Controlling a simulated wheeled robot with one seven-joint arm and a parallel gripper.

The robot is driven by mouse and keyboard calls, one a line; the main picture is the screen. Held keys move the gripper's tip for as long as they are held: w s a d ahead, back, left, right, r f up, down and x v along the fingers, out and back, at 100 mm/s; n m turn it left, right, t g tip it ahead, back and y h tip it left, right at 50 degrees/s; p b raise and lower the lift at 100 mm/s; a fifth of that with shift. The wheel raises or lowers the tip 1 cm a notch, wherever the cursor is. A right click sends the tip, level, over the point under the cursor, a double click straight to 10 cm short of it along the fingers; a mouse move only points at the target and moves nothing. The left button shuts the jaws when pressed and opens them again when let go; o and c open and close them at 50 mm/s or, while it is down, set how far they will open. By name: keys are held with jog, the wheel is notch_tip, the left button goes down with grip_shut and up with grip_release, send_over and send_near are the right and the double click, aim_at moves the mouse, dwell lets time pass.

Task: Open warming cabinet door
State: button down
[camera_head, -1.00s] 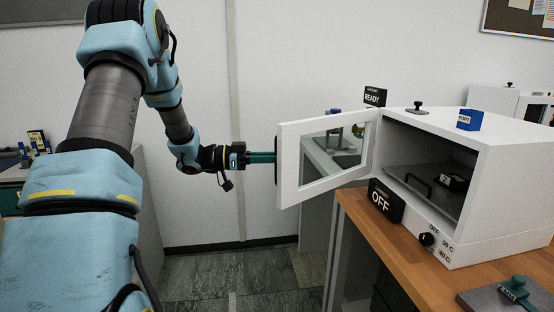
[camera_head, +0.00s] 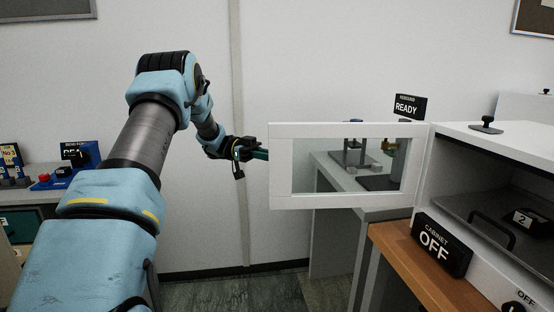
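The warming cabinet (camera_head: 478,140) is white and stands at the right, cut by the picture's edge. Its white framed door (camera_head: 290,200) with a glass window stands wide open, swung out to the left from its hinge side. I see the door's inner face; its handle is hidden. Inside the cabinet are a dark shelf with a wire handle (camera_head: 492,230) and a block marked 2 (camera_head: 530,220).
A black CABINET OFF sign (camera_head: 441,245) stands on the wooden bench (camera_head: 405,262) before the cabinet. A READY sign (camera_head: 410,106) is behind the door. A grey table with apparatus (camera_head: 354,150) shows through the glass. Another bench is at the left. Floor below the door is clear.

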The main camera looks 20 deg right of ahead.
jog(key=shift+d, duration=0.15)
jog(key=c, duration=0.9)
grip_release()
jog(key=b+v, duration=0.1)
jog(key=v, duration=1)
